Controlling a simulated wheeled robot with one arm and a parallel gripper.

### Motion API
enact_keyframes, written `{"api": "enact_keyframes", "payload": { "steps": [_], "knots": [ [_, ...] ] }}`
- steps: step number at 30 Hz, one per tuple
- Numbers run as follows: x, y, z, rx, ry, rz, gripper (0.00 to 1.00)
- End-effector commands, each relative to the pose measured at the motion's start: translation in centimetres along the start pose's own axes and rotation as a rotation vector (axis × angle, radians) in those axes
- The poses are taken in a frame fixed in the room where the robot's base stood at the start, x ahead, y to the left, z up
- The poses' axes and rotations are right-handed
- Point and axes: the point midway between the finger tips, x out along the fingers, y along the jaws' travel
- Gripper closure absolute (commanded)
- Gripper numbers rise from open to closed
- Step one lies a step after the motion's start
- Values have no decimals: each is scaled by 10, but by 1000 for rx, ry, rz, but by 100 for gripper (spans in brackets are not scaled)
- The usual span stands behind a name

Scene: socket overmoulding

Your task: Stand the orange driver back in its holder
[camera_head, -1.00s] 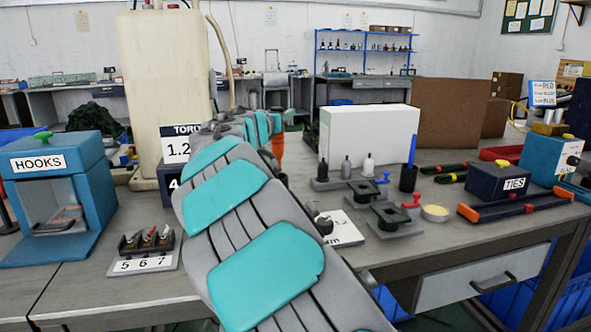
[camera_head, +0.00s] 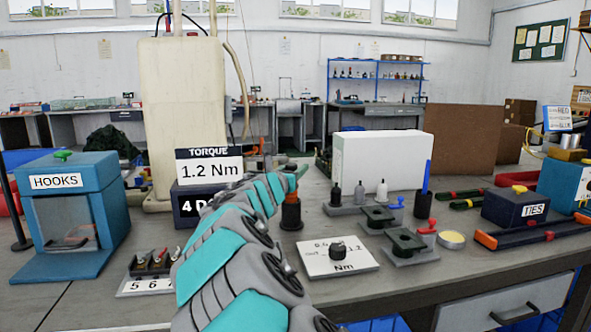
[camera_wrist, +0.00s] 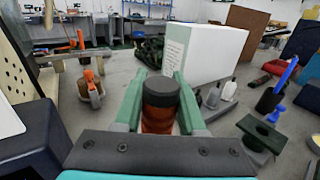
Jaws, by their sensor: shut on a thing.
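The orange driver (camera_head: 291,184) is upright in my gripper (camera_head: 297,171). In the wrist view, my gripper (camera_wrist: 158,95) has its green fingers on both sides of the driver (camera_wrist: 158,118), which shows a dark cap above an orange-brown body. In the head view, a black cup-like holder (camera_head: 291,216) stands on the bench directly below the orange part. Driver and holder line up, but I cannot tell how deep the driver sits in it. The holder is hidden in the wrist view.
A torque display (camera_head: 209,168) reads 1.2 Nm behind my arm. A white plate with a dial (camera_head: 350,262) lies right of the holder. A white box (camera_head: 380,160), small bottles and green-topped fixtures (camera_head: 408,240) stand farther right. A HOOKS box (camera_head: 60,205) is at left.

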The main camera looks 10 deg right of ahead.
Motion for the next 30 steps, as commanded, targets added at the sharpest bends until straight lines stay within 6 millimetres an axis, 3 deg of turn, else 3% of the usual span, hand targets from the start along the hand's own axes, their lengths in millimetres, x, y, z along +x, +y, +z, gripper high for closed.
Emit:
{"api": "enact_keyframes", "payload": {
  "steps": [1,2,9,20,23,30],
  "knots": [
    [0,0,-2,0,-1,0,100],
    [0,0,-2,0,0,0,58],
    [0,0,-1,0,0,0,31],
    [-2,0,2,-1,-1,0,30],
    [-14,0,1,-3,-1,0,30],
    [-63,1,2,-2,-2,1,30]
  ]
}}
